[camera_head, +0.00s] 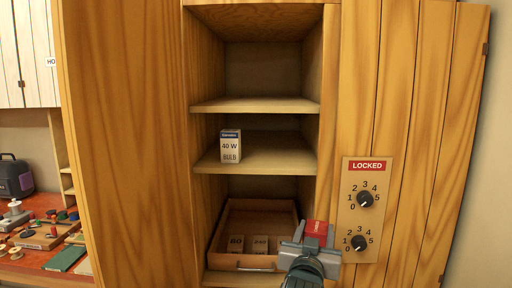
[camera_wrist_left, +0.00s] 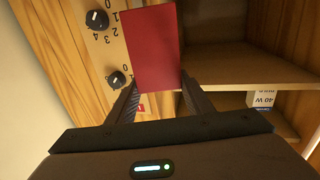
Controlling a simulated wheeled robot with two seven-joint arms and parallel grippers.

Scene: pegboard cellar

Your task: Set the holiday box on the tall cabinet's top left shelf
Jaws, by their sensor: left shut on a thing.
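My left gripper (camera_head: 308,246) is shut on a small red box (camera_head: 316,228), which I take to be the holiday box; its lettering is too small to read. In the left wrist view the red box (camera_wrist_left: 152,48) stands out between the two fingers (camera_wrist_left: 156,98). In the head view the gripper and box are low, in front of the right edge of the tall cabinet's (camera_head: 125,130) open left column. The top left shelf (camera_head: 255,104) looks empty in the part I see. My right gripper is in neither view.
A 40 W bulb box (camera_head: 231,147) stands on the middle shelf (camera_head: 275,152). A wooden tray (camera_head: 242,262) with small boxes is at the bottom. A locked door (camera_head: 400,80) with two dials is at the right. A red-topped bench (camera_head: 35,258) with clutter is at the left.

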